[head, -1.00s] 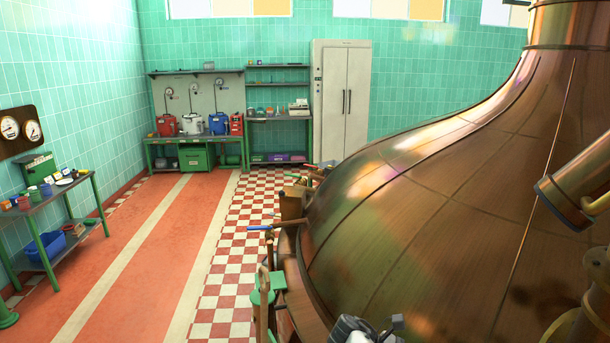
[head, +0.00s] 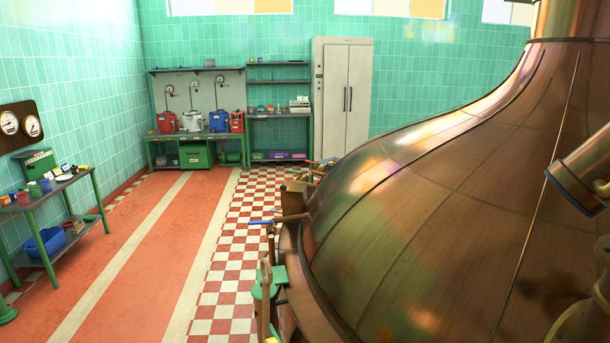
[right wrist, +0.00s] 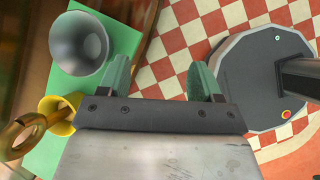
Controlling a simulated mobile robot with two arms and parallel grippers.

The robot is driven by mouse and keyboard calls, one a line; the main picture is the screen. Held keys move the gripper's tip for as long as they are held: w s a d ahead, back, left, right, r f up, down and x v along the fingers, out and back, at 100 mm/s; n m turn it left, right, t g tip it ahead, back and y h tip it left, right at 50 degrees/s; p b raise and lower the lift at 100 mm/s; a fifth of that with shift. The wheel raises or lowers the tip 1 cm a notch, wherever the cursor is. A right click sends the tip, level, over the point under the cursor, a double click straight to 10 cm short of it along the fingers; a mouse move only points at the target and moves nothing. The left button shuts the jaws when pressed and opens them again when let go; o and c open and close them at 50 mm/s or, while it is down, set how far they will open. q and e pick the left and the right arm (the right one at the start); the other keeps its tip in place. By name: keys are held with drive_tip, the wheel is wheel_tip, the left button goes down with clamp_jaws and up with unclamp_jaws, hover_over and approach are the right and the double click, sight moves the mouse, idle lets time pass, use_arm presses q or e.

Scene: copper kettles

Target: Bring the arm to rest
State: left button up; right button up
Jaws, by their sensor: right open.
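My right gripper (right wrist: 160,74) shows in the right wrist view. Its two green fingers stand well apart with nothing between them, over the red and white checkered floor (right wrist: 172,40). To the left of the fingers, a grey metal cup or funnel (right wrist: 79,44) is on a green surface (right wrist: 122,36). A yellow round thing (right wrist: 64,117) with a brass ring (right wrist: 20,137) is below it, near the gripper's left side. Neither gripper shows in the head view now.
A large copper kettle (head: 430,200) fills the right of the head view. A green stand (head: 270,284) is beside its lower edge. A bench (head: 64,188) stands at the left wall, and a white cabinet (head: 343,95) at the back. The red floor (head: 145,240) between is clear.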

drive_tip(key=s+f+m+t+y+b, duration=0.1)
drive_tip(key=s+f+m+y, duration=0.1)
drive_tip(key=s+f, duration=0.4)
drive_tip(key=s+f+m+t+y+b, duration=0.1)
drive_tip(key=s+f+m, duration=0.4)
drive_tip(key=s, duration=1)
drive_tip(key=s+f+m+y+b, duration=0.2)
drive_tip(key=s+f+m+y, duration=0.1)
drive_tip(key=s+f, duration=0.5)
drive_tip(key=s, duration=0.3)
drive_tip(key=shift+s+a+f+t+y+b, duration=0.25)
drive_tip(key=shift+s+t+y+b, duration=0.05)
drive_tip(key=shift+t+y, duration=0.1)
